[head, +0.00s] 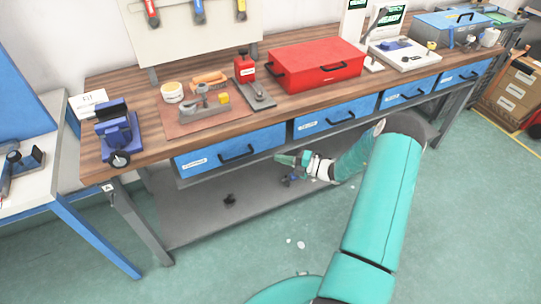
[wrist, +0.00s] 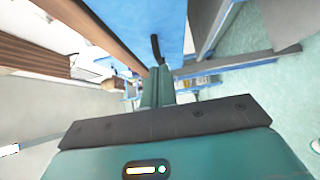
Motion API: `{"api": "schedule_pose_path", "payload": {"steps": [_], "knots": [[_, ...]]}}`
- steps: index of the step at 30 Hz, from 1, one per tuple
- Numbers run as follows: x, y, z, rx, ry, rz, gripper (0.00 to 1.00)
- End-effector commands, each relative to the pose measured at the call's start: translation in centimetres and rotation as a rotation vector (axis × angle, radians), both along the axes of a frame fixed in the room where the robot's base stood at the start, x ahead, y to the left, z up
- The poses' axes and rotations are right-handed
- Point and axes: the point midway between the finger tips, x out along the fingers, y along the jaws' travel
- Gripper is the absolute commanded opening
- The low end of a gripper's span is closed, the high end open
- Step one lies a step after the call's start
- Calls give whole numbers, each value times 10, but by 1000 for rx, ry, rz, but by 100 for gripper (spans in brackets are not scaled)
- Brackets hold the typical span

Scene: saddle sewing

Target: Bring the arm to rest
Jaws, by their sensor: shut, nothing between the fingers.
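My arm is teal and reaches from the lower right of the head view toward the front of the workbench. My gripper (head: 278,158) is shut and empty, in front of the blue drawers and just below the bench top, pointing left. In the wrist view my gripper (wrist: 158,72) shows as two teal fingers lying together, with a blue drawer front and its dark handle (wrist: 156,48) close beyond them. From these views I cannot tell whether the fingertips touch the drawer front.
The wooden workbench (head: 150,160) carries a red toolbox (head: 315,66), a blue vise (head: 118,135) and a red bottle (head: 243,66). A blue drawer (head: 232,150) is nearest my gripper. A grey lower shelf (head: 190,225) lies below. The green floor (head: 215,275) in front is mostly clear.

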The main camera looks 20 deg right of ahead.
Motion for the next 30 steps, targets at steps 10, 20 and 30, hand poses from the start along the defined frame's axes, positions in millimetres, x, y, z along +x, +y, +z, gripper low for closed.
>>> {"api": "schedule_pose_path", "payload": {"steps": [10, 20, 30], "knots": [[-29, -30, 0, 1, 0, 0, 0], [-29, -17, 18, -93, -40, 66, 0], [-45, 62, 104, -618, -337, 467, 0]]}}
